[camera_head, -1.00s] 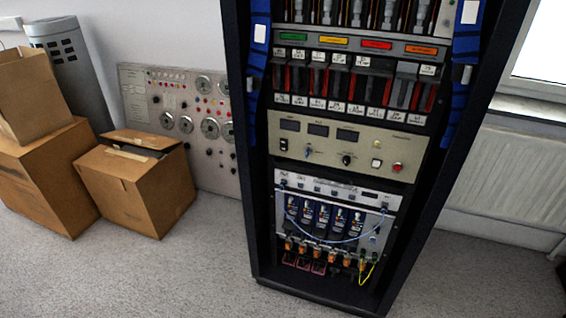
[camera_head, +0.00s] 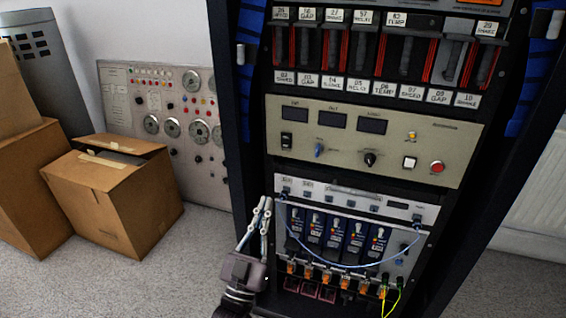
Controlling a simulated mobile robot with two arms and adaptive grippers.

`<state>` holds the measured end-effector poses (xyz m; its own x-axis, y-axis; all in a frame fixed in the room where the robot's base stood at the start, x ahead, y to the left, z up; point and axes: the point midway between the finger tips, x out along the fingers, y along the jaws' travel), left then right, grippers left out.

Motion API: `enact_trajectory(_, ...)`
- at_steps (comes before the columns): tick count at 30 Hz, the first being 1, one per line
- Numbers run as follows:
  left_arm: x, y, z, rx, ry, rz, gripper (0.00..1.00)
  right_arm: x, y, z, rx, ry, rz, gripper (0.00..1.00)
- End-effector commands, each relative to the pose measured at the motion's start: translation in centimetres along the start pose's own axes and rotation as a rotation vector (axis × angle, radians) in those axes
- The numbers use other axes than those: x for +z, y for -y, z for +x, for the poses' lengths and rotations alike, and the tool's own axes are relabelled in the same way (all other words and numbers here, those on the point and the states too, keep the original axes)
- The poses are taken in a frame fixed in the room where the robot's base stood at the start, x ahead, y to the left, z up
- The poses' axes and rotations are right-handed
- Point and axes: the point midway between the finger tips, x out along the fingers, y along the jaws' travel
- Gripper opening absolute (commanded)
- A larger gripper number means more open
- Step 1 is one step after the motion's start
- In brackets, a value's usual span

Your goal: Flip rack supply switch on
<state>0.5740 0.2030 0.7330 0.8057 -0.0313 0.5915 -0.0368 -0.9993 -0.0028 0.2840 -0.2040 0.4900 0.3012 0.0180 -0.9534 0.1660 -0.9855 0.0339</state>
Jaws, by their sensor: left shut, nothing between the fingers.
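The rack (camera_head: 220,110) is a tall dark cabinet filling the middle and right. Its beige supply panel (camera_head: 450,130) has three dark displays, a black rocker switch (camera_head: 287,141) at the left, a blue knob (camera_head: 319,150), a black knob (camera_head: 370,159), a white square button (camera_head: 410,163) and a round red button (camera_head: 437,167). The rocker's position is too small to tell. My left gripper (camera_head: 266,203) is shut and empty, pointing up, below and slightly left of the rocker and apart from it. My right gripper is not in view.
Below the panel is a module bay (camera_head: 425,213) with several blue modules, a looping blue cable (camera_head: 340,264) and yellow-green wires (camera_head: 392,305). Cardboard boxes (camera_head: 110,205) stand at the left, before a grey instrument panel (camera_head: 118,95). Grey floor shows between boxes and rack.

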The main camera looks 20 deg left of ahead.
Motion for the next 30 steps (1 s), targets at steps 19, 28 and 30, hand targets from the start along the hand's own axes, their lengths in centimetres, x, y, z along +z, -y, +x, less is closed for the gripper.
enact_trajectory(19,-0.9,0.1,1.7,-0.005,-0.032,-0.001,0.0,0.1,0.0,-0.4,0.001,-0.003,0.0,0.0)
enact_trajectory(28,-1.1,0.2,7.9,-0.005,-0.034,-0.002,0.0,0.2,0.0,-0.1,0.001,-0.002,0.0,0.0)
enact_trajectory(30,-1.1,0.2,9.4,-0.005,-0.034,-0.001,0.0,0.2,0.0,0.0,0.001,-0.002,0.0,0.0)
